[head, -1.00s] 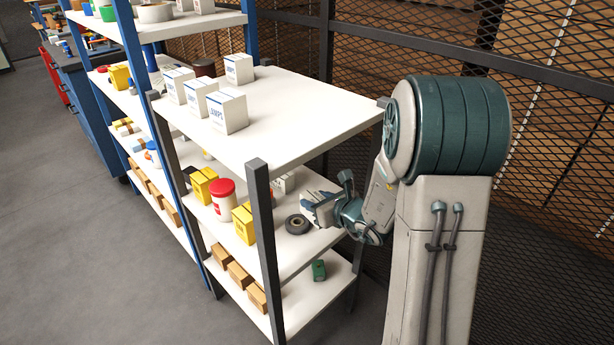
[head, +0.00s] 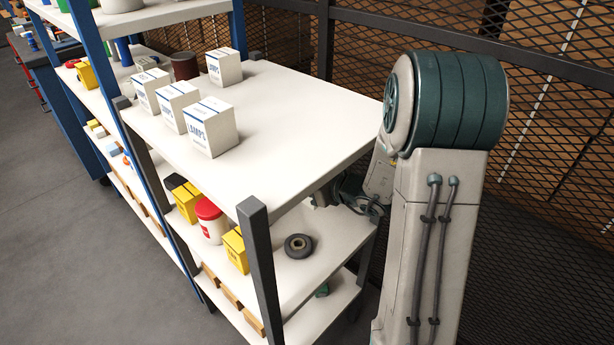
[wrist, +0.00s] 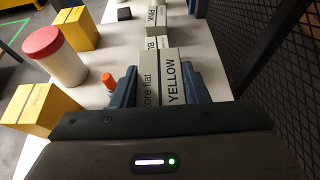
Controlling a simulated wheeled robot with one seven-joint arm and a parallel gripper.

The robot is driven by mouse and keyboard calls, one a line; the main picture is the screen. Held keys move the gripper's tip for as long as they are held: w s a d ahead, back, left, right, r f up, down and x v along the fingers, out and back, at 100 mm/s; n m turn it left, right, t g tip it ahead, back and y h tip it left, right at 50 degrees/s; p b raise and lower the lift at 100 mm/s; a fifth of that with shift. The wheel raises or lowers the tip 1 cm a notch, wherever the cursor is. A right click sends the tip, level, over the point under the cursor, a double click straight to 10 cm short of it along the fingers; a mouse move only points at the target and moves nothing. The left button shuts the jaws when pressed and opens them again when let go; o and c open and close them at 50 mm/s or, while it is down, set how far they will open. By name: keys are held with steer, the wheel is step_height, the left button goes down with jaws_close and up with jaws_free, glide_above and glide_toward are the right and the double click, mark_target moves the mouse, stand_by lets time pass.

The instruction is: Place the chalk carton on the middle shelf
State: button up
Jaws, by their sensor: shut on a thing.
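My gripper (wrist: 158,82) is shut on a grey-white carton (wrist: 163,72) printed YELLOW in the wrist view; its fingers press on both sides. In line beyond it stand similar cartons, one with partly hidden lettering (wrist: 157,44) and one marked PINK (wrist: 156,17). The held carton is close to the nearer of these; whether they touch, or whether it rests on the shelf, I cannot tell. The middle shelf (head: 272,285) is white. In the head view the top shelf hides the held carton and most of my gripper.
On the middle shelf stand a red-lidded tub (head: 209,222), yellow boxes (head: 235,250) and a dark tape roll (head: 299,246). An orange-capped item (wrist: 107,82) is left of my fingers. White boxes (head: 210,127) stand on the top shelf (head: 290,110). Mesh fencing (wrist: 285,60) runs along the right.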

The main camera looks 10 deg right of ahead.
steer(key=b, duration=0.4)
glide_above(308, 219)
steer(key=shift+w+f, duration=0.1)
steer(key=shift+f, duration=3.1)
steer(key=shift+f+b, duration=0.65)
steer(key=shift+b, duration=0.05)
steer(key=o, duration=1.2)
steer(key=shift+r, duration=0.1)
